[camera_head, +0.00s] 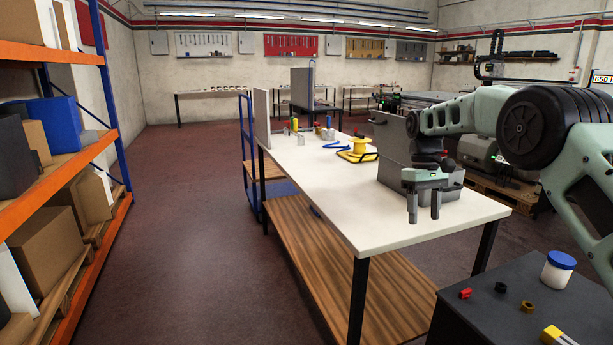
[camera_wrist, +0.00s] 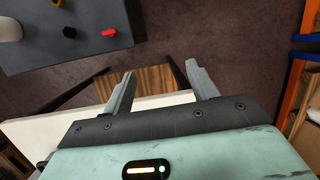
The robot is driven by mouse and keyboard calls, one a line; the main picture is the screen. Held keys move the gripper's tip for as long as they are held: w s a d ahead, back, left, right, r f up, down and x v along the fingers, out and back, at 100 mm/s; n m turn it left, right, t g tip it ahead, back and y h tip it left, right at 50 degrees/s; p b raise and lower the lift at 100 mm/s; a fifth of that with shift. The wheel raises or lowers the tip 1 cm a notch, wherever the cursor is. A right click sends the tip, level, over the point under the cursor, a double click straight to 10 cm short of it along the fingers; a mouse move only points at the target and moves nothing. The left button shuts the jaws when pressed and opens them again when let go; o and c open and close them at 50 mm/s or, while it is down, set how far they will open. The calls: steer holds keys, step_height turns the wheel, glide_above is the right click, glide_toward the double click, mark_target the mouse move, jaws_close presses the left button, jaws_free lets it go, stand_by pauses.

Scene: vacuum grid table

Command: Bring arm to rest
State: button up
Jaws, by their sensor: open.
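My gripper (camera_head: 424,205) hangs at the end of my arm over the near right part of the white table (camera_head: 370,220), with its fingers pointing down. The fingers are apart, with nothing between them. In the wrist view my gripper (camera_wrist: 160,92) also shows open and empty, with the table edge, a wooden lower shelf (camera_wrist: 150,82) and dark floor beyond it. A grey box-like fixture (camera_head: 392,150) stands on the table behind the gripper and is partly hidden by it. From the head view I cannot tell the exact gap between fingertips and tabletop.
A dark surface (camera_head: 500,310) at lower right bears a blue-lidded white jar (camera_head: 558,270), a red part (camera_head: 465,294) and other small parts. A yellow spool (camera_head: 358,150) lies on the table. An orange-and-blue rack (camera_head: 100,215) with boxes lines the left. The floor between is clear.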

steer(key=s+a+r+n+t+y, duration=0.1)
steer(key=s+a+r, duration=0.2)
steer(key=s+a, duration=0.55)
steer(key=s+a+r+n, duration=0.1)
steer(key=s+a+r, duration=0.1)
steer(key=s+a, duration=0.65)
steer(key=s+f+t+p, duration=0.1)
steer(key=s, duration=1.2)
steer(key=s+d+f+n+t, duration=0.1)
steer(key=s+f, duration=0.1)
steer(key=s, duration=1.1)
steer(key=shift+s+d+f+p, duration=0.3)
steer(key=shift+s+p, duration=0.05)
